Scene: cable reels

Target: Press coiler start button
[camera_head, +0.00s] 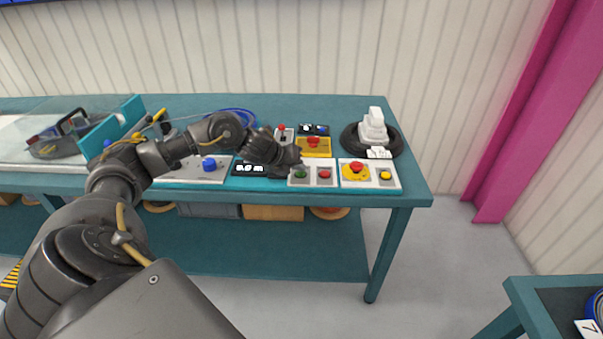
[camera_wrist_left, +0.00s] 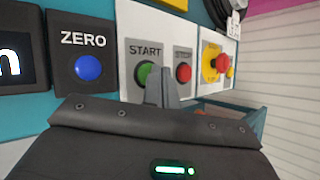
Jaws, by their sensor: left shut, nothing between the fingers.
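The green START button (camera_head: 301,174) sits on a light panel at the front edge of the teal bench, left of the red STOP button (camera_head: 325,174). In the left wrist view the green button (camera_wrist_left: 146,72) is partly covered by my fingertips, with the START label above it. My left gripper (camera_head: 296,155) is shut and empty, just above and behind the START panel in the head view. In the wrist view its fingertips (camera_wrist_left: 161,88) overlap the right edge of the green button. I cannot tell whether they touch. My right gripper is not in view.
A blue ZERO button (camera_wrist_left: 88,68) and a length display (camera_head: 249,169) lie left of START. A red emergency stop on yellow (camera_head: 355,169) and a yellow button (camera_head: 385,175) lie right. A white device on a black base (camera_head: 374,128) stands behind.

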